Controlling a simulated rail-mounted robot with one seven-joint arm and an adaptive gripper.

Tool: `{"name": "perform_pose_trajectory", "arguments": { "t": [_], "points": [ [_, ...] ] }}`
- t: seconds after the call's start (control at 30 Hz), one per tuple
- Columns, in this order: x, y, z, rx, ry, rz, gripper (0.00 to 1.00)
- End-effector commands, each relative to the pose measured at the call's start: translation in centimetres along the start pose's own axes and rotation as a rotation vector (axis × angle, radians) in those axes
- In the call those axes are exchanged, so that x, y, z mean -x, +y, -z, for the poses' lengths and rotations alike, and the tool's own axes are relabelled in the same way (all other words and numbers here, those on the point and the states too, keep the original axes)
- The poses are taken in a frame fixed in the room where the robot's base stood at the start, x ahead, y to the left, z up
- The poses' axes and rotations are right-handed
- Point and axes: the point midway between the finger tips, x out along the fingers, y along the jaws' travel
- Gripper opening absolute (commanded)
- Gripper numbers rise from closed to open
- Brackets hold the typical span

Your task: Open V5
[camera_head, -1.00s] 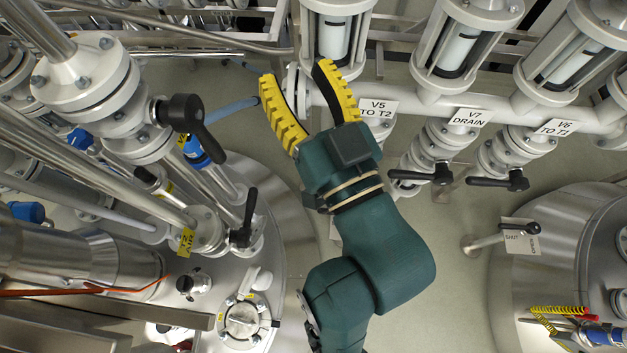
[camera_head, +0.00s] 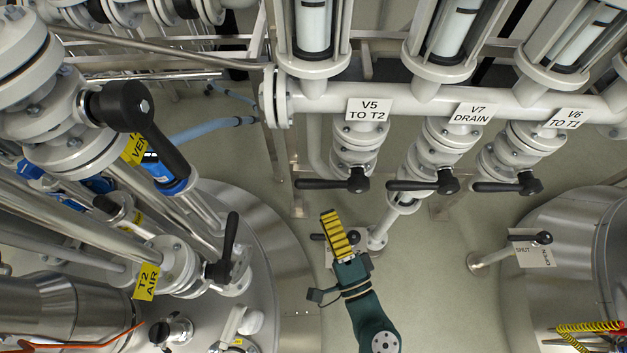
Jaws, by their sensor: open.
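The V5 valve (camera_head: 355,145) hangs below the white horizontal pipe, under its white label "V5 TO T2" (camera_head: 368,109). Its black lever handle (camera_head: 333,183) lies about level, with its free end pointing left and its hub at the right. My gripper (camera_head: 330,215) is below the lever, its yellow ribbed fingers pointing up. The fingers show almost edge-on and overlap, so the gap between them is hidden. It is open and holds nothing visible. In the picture a gap shows between the fingertips and the V5 lever.
V7 DRAIN (camera_head: 420,186) and V6 (camera_head: 505,187) have similar level levers at the right. A lower black lever with a plate (camera_head: 330,255) is partly hidden behind my gripper. Another lever with a "SHUT" plate (camera_head: 530,250) stands at right. T2 AIR valve (camera_head: 180,265) is at left.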

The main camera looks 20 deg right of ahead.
Motion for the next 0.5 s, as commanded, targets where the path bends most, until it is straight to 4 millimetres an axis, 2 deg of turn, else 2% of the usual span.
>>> {"name": "perform_pose_trajectory", "arguments": {
  "t": [0.03, 0.2, 0.33, 0.5],
  "points": [
    [-1.4, -0.3, -0.2, 0.002, -0.006, 0.003, 0.51],
    [-5.4, -0.3, -0.1, 0.002, -0.005, 0.003, 0.51],
    [-7.6, -0.1, -0.1, 0.002, -0.003, 0.002, 0.51],
    [-8.8, -0.1, -0.1, 0.001, -0.002, 0.0, 0.51]
  ]
}}
